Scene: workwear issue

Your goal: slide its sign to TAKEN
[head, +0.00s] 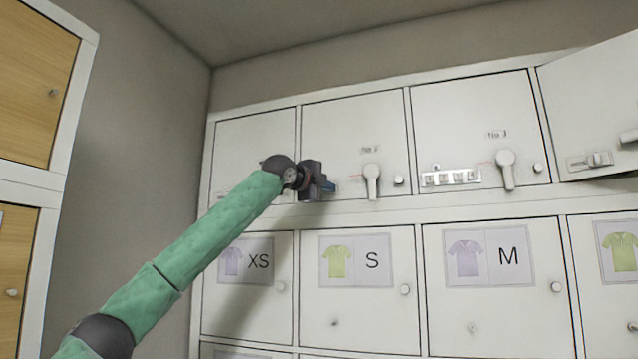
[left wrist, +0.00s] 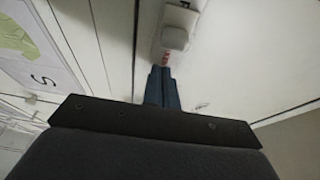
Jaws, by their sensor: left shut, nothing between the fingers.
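My left gripper (head: 330,187) comes in from the left, shut and empty, in front of the left part of the white No 2 locker door (head: 340,125). It hides whatever is mounted there. The door's pale handle (head: 371,180) hangs down to the right of the fingers. In the left wrist view the shut blue fingertips (left wrist: 162,76) are close to the door face. Just beyond them are a small red patch (left wrist: 167,57) and a pale raised fixture (left wrist: 178,28). I cannot tell whether the fingers touch it, and no sign word is readable. My right gripper is not in view.
The No 3 door (head: 465,120) has a strip of several small tiles (head: 450,178) and a handle (head: 506,168). The top right door (head: 595,100) stands ajar, with a small plate (head: 583,163) on it. Doors labelled XS, S (head: 354,260) and M run below.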

